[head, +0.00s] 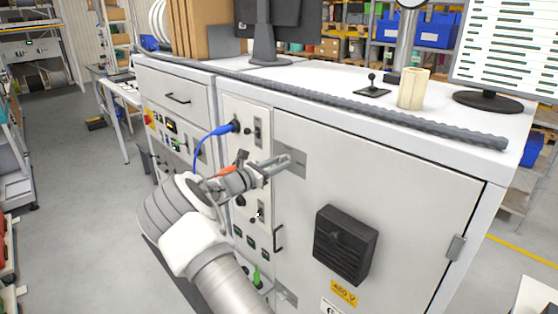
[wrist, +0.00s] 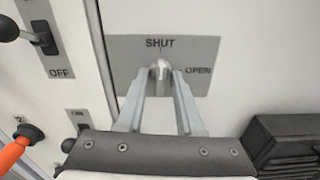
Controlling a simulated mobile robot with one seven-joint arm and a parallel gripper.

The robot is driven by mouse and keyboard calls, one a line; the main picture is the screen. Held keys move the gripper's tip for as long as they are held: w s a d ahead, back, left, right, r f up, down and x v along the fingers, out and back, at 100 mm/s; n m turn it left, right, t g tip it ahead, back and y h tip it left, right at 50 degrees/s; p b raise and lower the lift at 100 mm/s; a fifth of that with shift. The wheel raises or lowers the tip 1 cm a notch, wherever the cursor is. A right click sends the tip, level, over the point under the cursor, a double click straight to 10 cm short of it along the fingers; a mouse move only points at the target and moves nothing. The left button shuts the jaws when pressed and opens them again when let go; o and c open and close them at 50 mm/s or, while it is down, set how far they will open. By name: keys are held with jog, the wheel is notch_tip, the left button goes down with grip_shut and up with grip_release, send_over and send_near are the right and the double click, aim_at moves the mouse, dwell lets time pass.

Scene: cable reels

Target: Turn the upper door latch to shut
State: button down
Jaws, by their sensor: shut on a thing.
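The upper door latch is on a grey plate (head: 297,160) near the top left corner of the cabinet door (head: 400,170). In the wrist view the plate (wrist: 125,48) reads SHUT at top centre and OPEN at right. The latch (wrist: 160,67) is a small metal lever, its visible end just below the SHUT mark and clear of OPEN. My gripper (wrist: 161,78) is shut on the latch, with one finger on each side. The lever's lower part is hidden between the fingers. In the head view my gripper (head: 279,168) reaches the plate from the left and covers the latch.
A switch panel left of the door carries a blue cable (head: 212,133), switches and an orange-handled plug (wrist: 15,150). A black vent box (head: 345,243) and a door handle (head: 279,238) stick out below. A lower latch plate (head: 286,297) shows near the bottom.

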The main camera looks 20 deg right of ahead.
jog(key=shift+n, duration=0.6)
jog(key=c, duration=0.9)
grip_release()
jog(key=b+v, duration=0.3)
jog(key=v, duration=1.4)
jog(key=shift+s+a, duration=0.1)
jog(key=shift+a, duration=0.05)
